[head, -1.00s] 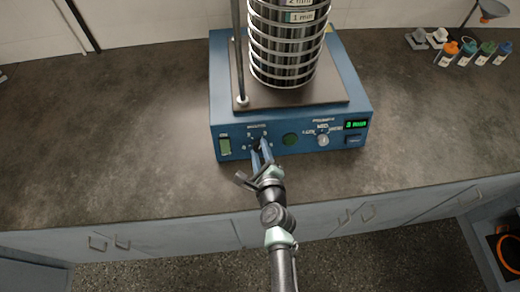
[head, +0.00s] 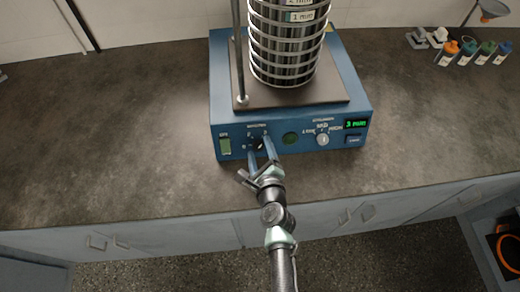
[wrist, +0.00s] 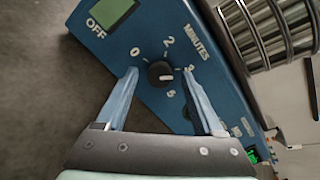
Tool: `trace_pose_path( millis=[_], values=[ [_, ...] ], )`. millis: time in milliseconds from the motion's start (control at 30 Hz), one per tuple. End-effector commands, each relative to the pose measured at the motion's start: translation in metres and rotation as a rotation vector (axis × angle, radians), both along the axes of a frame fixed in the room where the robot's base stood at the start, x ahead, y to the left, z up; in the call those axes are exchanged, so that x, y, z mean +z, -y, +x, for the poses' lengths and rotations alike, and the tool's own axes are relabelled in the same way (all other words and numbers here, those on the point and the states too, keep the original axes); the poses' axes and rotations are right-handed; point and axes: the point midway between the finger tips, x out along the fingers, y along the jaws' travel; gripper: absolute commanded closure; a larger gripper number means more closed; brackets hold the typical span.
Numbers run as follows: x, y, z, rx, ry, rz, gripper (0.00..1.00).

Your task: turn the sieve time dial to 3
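The minutes dial (head: 258,143) is a small black knob on the front panel of the blue sieve shaker (head: 350,85). In the wrist view the dial (wrist: 160,74) shows a white mark pointing right, toward a number partly hidden near the right finger, which looks like 3. The green display (head: 356,124) reads 3 min. My gripper (head: 259,152) is open at the panel. In the wrist view its fingers (wrist: 160,82) stand on either side of the dial with a gap on both sides, apart from it.
A stack of sieves (head: 285,45) stands on the shaker between upright rods. Bottles (head: 470,52) stand far right.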

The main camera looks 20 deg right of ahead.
Motion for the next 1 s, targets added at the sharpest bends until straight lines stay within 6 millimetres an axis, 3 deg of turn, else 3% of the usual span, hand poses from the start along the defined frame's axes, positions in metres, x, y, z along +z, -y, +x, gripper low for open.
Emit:
trace_pose_path(
  millis=[233,367,800,1000],
  values=[
    [0.001,-0.001,-0.003,0.0,0.0,0.0,0.31],
    [0.006,-0.003,-0.014,0.0,-0.002,-0.001,0.31],
    [0.033,-0.02,-0.091,-0.001,-0.002,0.0,0.31],
    [0.041,-0.025,-0.112,-0.001,-0.001,0.0,0.31]
  ],
)
